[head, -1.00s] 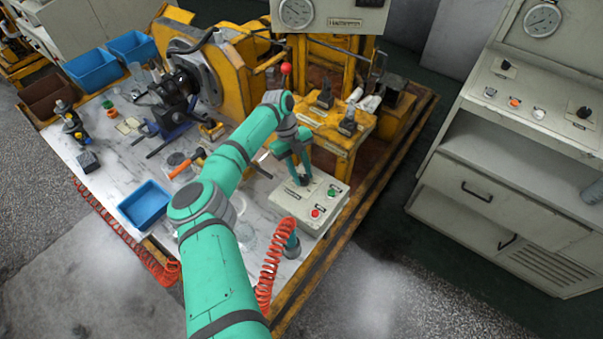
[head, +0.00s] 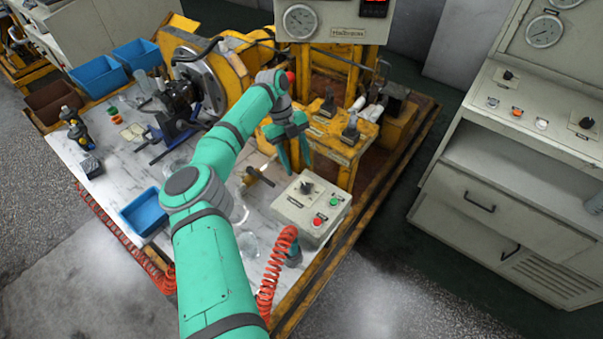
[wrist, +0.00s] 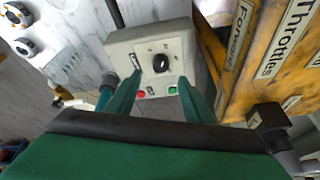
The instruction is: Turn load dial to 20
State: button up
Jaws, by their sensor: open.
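The grey control box (head: 290,211) sits on the marble table near its right edge. The load dial, a black knob (head: 306,188), is on its top panel, with a red button (head: 317,221) and a green button (head: 334,202) beside it. In the wrist view the knob (wrist: 160,63) lies ahead of and between the fingers. My gripper (head: 293,168) is open and empty. It hangs behind and above the box, apart from the knob. The scale marks around the knob are too small to read.
A gauge panel (head: 330,22) rises at the back. A blue tray (head: 144,212) and a coiled red hose (head: 275,265) are on the left and front.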

jog(key=shift+v, duration=1.25)
